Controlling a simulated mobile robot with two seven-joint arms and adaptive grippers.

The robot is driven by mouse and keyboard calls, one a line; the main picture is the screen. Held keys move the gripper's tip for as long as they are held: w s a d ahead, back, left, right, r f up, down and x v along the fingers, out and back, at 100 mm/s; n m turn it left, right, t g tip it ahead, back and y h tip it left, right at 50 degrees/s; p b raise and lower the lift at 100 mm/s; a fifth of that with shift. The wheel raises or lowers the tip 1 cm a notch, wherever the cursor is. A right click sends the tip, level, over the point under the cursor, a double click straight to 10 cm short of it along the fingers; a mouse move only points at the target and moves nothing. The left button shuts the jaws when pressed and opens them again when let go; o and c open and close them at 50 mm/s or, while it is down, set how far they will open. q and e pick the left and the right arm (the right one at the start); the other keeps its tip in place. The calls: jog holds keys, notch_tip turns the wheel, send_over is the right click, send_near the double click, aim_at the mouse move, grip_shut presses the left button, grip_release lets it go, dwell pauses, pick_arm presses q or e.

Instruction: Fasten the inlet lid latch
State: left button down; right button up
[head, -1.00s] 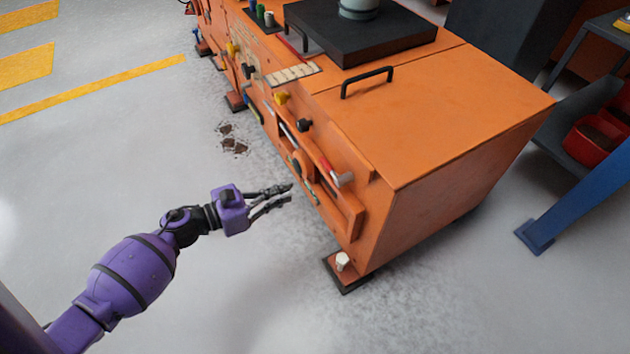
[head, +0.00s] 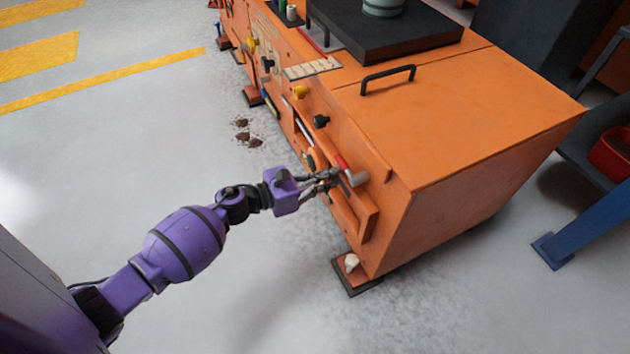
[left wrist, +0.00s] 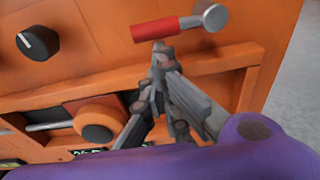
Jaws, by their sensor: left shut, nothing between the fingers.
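A short lever with a red grip and a round metal pivot, which looks like the latch, is on the orange machine's side panel (head: 350,173). It also shows near the top of the left wrist view (left wrist: 160,28), with its red grip pointing left, tilted slightly down. My left gripper (head: 334,175) is shut and empty. In the left wrist view its fingertips (left wrist: 160,48) meet just below the red grip; I cannot tell whether they touch it. The orange top (head: 470,125) carries a black handle (head: 388,78) and lies flat. My right gripper is out of view.
A black knob (left wrist: 38,42) and an orange round knob (left wrist: 98,120) sit near the lever. An orange bar (left wrist: 215,60) runs below it. A blue post (head: 590,225) and red bin (head: 612,153) stand at right. The floor left of the machine is clear apart from dark debris (head: 246,137).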

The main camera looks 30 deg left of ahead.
pick_arm(q)
jog(key=shift+w+d, duration=0.2)
jog(key=shift+w, duration=0.1)
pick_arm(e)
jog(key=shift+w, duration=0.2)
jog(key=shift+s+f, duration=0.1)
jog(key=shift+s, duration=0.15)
pick_arm(q)
jog(key=shift+a+r+m, duration=0.15)
jog(key=shift+m, duration=0.15)
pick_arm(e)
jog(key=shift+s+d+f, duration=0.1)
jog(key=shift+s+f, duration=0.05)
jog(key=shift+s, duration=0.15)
